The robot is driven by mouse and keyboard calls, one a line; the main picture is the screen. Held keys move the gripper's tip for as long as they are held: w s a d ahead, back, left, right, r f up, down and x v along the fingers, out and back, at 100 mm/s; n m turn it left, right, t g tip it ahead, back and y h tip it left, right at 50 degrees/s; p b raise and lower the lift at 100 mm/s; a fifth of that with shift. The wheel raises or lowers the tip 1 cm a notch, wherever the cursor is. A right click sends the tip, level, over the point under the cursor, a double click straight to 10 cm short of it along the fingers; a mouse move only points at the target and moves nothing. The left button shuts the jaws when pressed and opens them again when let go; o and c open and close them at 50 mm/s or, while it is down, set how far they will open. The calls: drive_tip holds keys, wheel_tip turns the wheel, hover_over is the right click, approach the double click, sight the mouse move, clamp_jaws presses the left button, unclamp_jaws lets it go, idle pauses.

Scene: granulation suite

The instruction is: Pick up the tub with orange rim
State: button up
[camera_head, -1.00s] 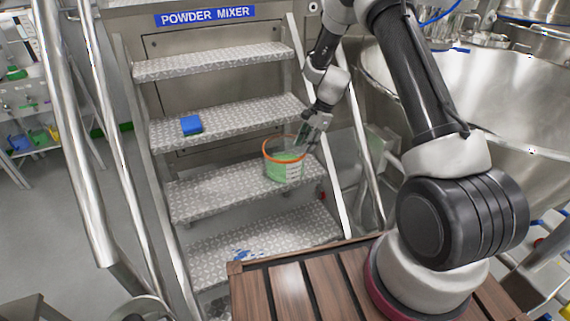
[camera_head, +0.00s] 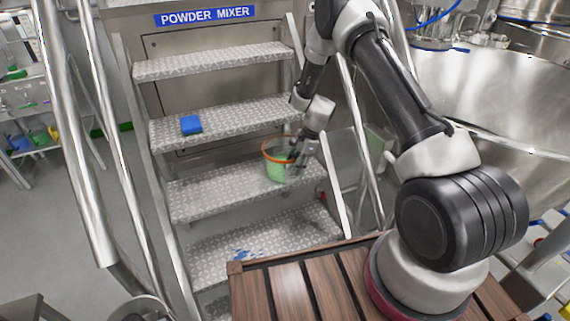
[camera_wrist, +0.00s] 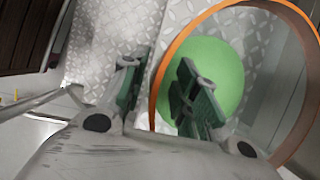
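The tub with the orange rim (camera_head: 273,168) stands on a step of the metal stairs. It is see-through, with green contents low inside. In the wrist view its orange rim (camera_wrist: 160,80) runs between my two fingers. My gripper (camera_head: 294,157) is at the tub's right side, pointing down and open. In the wrist view of my gripper (camera_wrist: 160,72), the left finger is outside the wall and the right finger is over the inside, with gaps to the rim. My gripper hides part of the tub's right side.
A blue block (camera_head: 191,125) lies on the step above, to the left. Metal handrails (camera_head: 88,180) flank the stairs. A large steel vessel (camera_head: 490,100) stands at the right. The step left of the tub is clear.

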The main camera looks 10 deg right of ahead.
clamp_jaws()
drive_tip(key=shift+r, duration=0.15)
wheel_tip(320, 180, up, 28)
idle(0.7)
